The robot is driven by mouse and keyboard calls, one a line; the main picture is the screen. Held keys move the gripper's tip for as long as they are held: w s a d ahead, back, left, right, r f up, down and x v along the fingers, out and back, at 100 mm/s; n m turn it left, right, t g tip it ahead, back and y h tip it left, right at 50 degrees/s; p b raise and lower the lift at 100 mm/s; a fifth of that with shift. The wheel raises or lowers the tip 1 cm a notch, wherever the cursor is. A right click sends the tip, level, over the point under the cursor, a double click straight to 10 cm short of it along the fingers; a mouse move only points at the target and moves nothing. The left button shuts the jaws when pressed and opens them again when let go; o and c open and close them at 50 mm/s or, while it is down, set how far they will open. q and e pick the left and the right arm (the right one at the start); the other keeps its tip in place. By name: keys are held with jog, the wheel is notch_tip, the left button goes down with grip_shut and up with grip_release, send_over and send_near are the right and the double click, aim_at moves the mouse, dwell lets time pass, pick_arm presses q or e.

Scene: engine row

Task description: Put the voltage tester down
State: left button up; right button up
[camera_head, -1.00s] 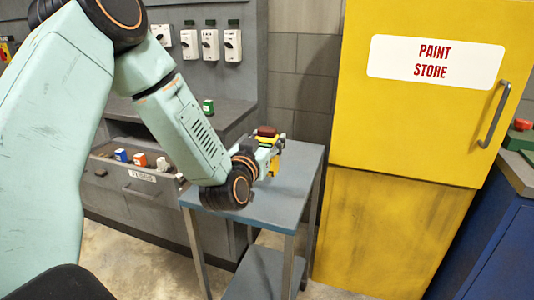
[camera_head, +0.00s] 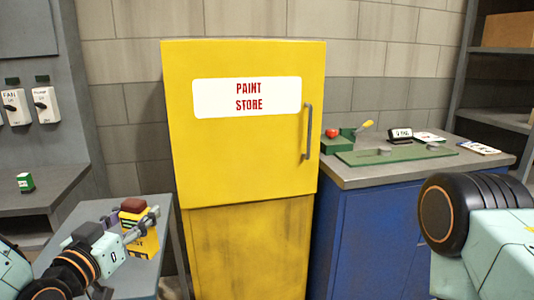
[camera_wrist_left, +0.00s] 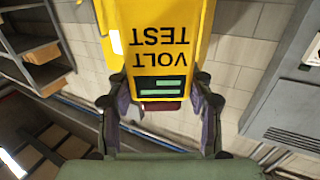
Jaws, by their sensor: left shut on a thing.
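The voltage tester (camera_head: 149,243) is yellow with dark lettering. In the left wrist view the tester (camera_wrist_left: 161,60) reads VOLT TEST upside down, with a dark display and green bars. My left gripper (camera_head: 138,228) is shut on it, with a finger on each side in the wrist view. In the head view it is over or at the small grey table (camera_head: 80,217); I cannot tell whether the tester touches the top. The gripper hides part of it. Only part of my right arm shows at the right edge; its gripper is out of view.
A dark red block (camera_head: 133,205) shows just behind the tester. The yellow paint store cabinet (camera_head: 245,160) stands close to the table's right. A blue bench (camera_head: 365,240) with a green board (camera_head: 395,154) is beyond it. A grey counter (camera_head: 50,190) with a green box is at left.

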pick_arm(q)
jog(key=s+d+f+m+g+h, duration=0.1)
jog(key=s+d+f+h, duration=0.1)
jog(key=s+f, duration=0.4)
jog(key=s+d+f+m+h, duration=0.2)
jog(key=s+d+f+h, duration=0.1)
jog(key=s+d+f, duration=0.2)
notch_tip(320, 180, down, 2)
jog(key=shift+s+d+m+g, duration=0.3)
jog(key=shift+s+g, duration=0.1)
jog(key=shift+s, duration=0.1)
jog(key=shift+a, duration=0.1)
